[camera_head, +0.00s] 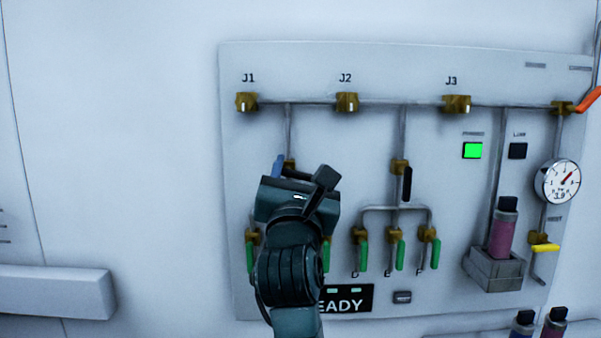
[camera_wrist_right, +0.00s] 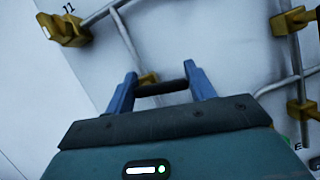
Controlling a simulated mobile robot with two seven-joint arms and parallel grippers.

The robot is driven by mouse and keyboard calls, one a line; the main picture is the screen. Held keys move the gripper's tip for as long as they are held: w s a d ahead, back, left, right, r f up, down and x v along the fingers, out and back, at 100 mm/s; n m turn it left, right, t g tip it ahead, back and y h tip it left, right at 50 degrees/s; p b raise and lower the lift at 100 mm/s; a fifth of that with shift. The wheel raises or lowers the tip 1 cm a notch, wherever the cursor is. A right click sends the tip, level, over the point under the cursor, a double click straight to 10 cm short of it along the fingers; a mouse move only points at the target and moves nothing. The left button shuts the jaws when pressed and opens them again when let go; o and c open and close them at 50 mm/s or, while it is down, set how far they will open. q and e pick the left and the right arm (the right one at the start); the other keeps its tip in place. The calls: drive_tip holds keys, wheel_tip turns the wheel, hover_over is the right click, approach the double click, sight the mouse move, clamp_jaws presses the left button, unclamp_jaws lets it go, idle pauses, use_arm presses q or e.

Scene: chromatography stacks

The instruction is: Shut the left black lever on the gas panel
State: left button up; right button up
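The gas panel (camera_head: 375,70) is a pale board with pipes and brass valves. The left black lever (camera_wrist_right: 160,87) shows in the right wrist view as a dark bar crossing the gap between my blue fingers, in front of a brass valve (camera_wrist_right: 147,77). In the head view my gripper hides most of this lever. My right gripper (camera_head: 301,169) is at the pipe below J1 and J2; its fingers (camera_wrist_right: 161,80) are spread apart around the lever's two ends. I cannot tell if they touch it. My left gripper is not in view.
Another black lever (camera_head: 407,185) hangs upright to the right. Green levers (camera_head: 363,256) hang in a row below. A bottle (camera_head: 503,228) sits in a holder, with a gauge (camera_head: 558,182) and a yellow lever (camera_head: 545,247) nearby. The wall left of the panel is clear above a ledge (camera_head: 55,290).

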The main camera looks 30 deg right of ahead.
drive_tip(key=c, duration=0.5)
drive_tip(key=shift+r+p, duration=0.2)
drive_tip(key=shift+p, duration=0.2)
drive_tip(key=n+p, duration=0.2)
drive_tip(key=shift+r+t+y+p, duration=0.25)
drive_tip(key=shift+t+y+p, duration=0.05)
drive_tip(key=shift+t+y, duration=0.1)
drive_tip(key=shift+n+y+p, duration=0.4)
drive_tip(key=shift+n, duration=0.3)
drive_tip(key=shift+f+n+t, duration=0.1)
drive_tip(key=shift+n+t, duration=0.3)
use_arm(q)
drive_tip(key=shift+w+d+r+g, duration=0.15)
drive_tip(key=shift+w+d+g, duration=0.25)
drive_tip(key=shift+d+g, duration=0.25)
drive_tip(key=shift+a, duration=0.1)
